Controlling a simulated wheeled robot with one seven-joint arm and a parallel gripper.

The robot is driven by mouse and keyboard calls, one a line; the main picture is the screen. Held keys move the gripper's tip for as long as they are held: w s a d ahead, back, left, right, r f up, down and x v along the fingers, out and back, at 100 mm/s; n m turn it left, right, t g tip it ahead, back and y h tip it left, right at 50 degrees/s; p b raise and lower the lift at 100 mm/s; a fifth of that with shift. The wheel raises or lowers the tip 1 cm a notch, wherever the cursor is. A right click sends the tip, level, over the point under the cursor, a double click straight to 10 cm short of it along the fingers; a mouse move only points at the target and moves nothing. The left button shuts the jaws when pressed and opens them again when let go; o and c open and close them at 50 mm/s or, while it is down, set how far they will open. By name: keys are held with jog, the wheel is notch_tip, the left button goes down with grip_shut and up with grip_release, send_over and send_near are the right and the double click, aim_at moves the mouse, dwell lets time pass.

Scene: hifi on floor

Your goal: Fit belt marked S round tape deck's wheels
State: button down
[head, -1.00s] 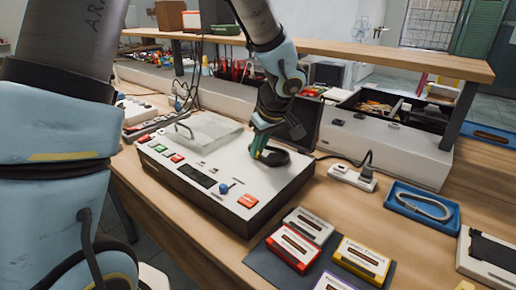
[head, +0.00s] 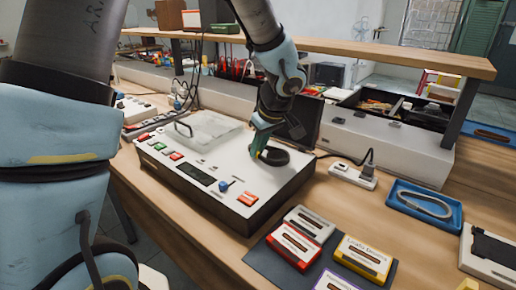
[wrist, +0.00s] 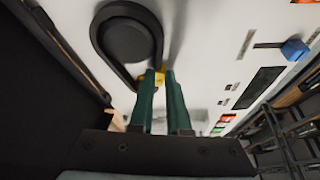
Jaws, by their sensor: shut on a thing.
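The tape deck (head: 205,160) is a pale box with a dark front edge on the bench. A dark round wheel (wrist: 125,40) shows on its top in the wrist view. A black belt (wrist: 98,45) loops round this wheel, with a gap along part of its side, and runs toward my fingertips. My gripper (wrist: 160,78) has green fingers, shut on the belt, with a yellow bit between or behind the tips. In the head view my gripper (head: 257,153) is low over the deck beside the wheel. A second wheel and the S mark cannot be made out.
The deck's clear lid (head: 208,130) stands open at its back left. A blue tray (head: 423,200) at right holds a pale looped belt. Several cassettes lie on a dark mat (head: 262,262) in front. A power strip (head: 352,176) lies right of the deck.

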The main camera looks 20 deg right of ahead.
jog(key=c, duration=0.8)
grip_release()
jog(key=w+p+v, duration=0.1)
jog(key=w+v, duration=0.1)
jog(key=v, duration=1.4)
jog(key=shift+a+r, duration=0.2)
jog(key=shift+r, duration=0.35)
jog(key=shift+a, duration=0.1)
